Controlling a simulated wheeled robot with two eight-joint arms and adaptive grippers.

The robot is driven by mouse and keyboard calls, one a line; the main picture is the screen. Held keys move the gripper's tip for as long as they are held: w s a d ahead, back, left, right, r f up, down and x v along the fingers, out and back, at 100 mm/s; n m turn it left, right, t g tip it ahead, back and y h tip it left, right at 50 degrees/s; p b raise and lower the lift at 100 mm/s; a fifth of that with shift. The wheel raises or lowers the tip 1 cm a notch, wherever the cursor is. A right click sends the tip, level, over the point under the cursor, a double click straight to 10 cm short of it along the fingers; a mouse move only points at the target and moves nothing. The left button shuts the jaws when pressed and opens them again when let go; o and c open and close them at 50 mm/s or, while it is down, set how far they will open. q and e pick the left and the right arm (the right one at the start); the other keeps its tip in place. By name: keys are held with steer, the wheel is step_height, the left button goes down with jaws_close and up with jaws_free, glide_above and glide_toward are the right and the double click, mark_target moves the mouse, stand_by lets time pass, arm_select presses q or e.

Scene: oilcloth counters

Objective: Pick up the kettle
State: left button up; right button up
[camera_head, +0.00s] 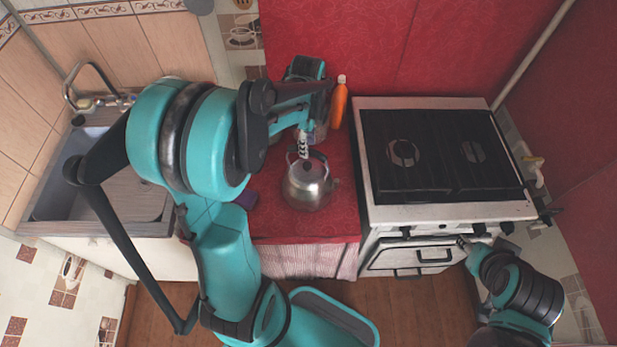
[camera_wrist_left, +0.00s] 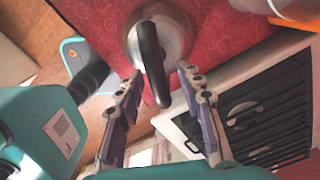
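The silver kettle (camera_head: 305,190) with a dark handle stands on the red counter (camera_head: 268,222), left of the stove. My left gripper (camera_head: 303,143) is over the kettle's back side, near its handle. In the left wrist view, the kettle (camera_wrist_left: 176,40) is beyond the open fingers of my left gripper (camera_wrist_left: 162,85). The near end of the handle lies between the fingertips, with a gap on both sides. My right gripper (camera_head: 464,242) is low in front of the stove, far from the kettle; its finger opening is too small to tell.
A white stove (camera_head: 365,190) with dark grates stands right of the counter. An orange bottle (camera_head: 338,105) stands behind the kettle, close to my left gripper. A sink (camera_head: 65,180) is at the left.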

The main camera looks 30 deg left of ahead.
mark_target(308, 165)
arm_select(q)
steer(key=f, duration=0.2)
steer(key=f+b, duration=0.1)
steer(key=f, duration=0.1)
steer(key=f+b, duration=0.1)
steer(key=f, duration=0.2)
steer(key=shift+s+d, duration=0.2)
steer(key=shift+d, duration=0.05)
jaws_close()
